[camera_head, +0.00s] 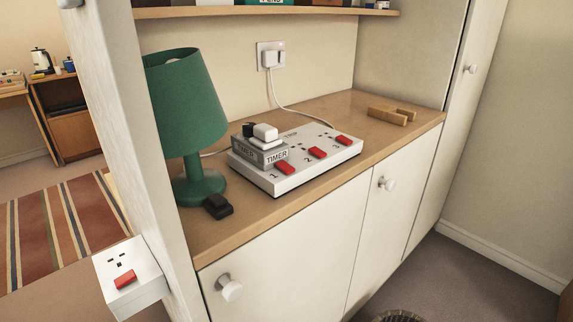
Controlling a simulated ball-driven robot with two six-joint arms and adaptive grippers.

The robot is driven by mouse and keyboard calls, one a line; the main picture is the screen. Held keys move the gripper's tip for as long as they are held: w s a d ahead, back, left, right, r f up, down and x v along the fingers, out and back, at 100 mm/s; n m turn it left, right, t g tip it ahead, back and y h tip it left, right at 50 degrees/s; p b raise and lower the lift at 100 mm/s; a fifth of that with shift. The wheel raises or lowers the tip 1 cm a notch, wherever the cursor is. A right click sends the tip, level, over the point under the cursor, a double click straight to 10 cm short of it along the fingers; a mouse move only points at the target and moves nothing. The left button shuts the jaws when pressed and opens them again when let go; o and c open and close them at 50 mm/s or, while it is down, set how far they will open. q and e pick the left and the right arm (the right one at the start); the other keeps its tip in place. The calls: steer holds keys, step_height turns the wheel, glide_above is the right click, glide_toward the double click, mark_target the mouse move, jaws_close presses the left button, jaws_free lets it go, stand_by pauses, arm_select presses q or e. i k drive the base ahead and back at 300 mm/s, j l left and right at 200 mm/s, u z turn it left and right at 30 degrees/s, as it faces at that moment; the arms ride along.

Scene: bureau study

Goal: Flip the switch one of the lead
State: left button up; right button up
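The lead is a white extension block (334,160) lying on the wooden counter (410,127). It has three red rocker switches along its front edge, marked 1, 2 and 3. Switch one (285,167) is the leftmost, switch two (317,152) is in the middle and switch three (343,140) is at the right. A grey timer (262,155) with a white plug (265,132) on it sits at the block's left end, close behind switch one. Which way each switch is tipped is too small to tell. Neither of my grippers shows.
A green lamp (187,100) stands left of the block, with a small black box (217,206) in front. A wall socket (271,56) feeds the white cable. Another red-switched socket (128,277) is on the cabinet's left side panel. A wooden stand (390,115) lies right. Cupboard knobs (229,288) protrude below.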

mark_target(288, 170)
steer(key=i+l+u, duration=0.15)
steer(key=l, duration=0.55)
steer(key=i+l+u, duration=0.1)
steer(key=l, duration=0.6)
steer(key=i+l+u, duration=0.15)
steer(key=l, duration=0.55)
steer(key=l+u, duration=0.1)
steer(key=l, duration=0.6)
steer(key=i, duration=0.05)
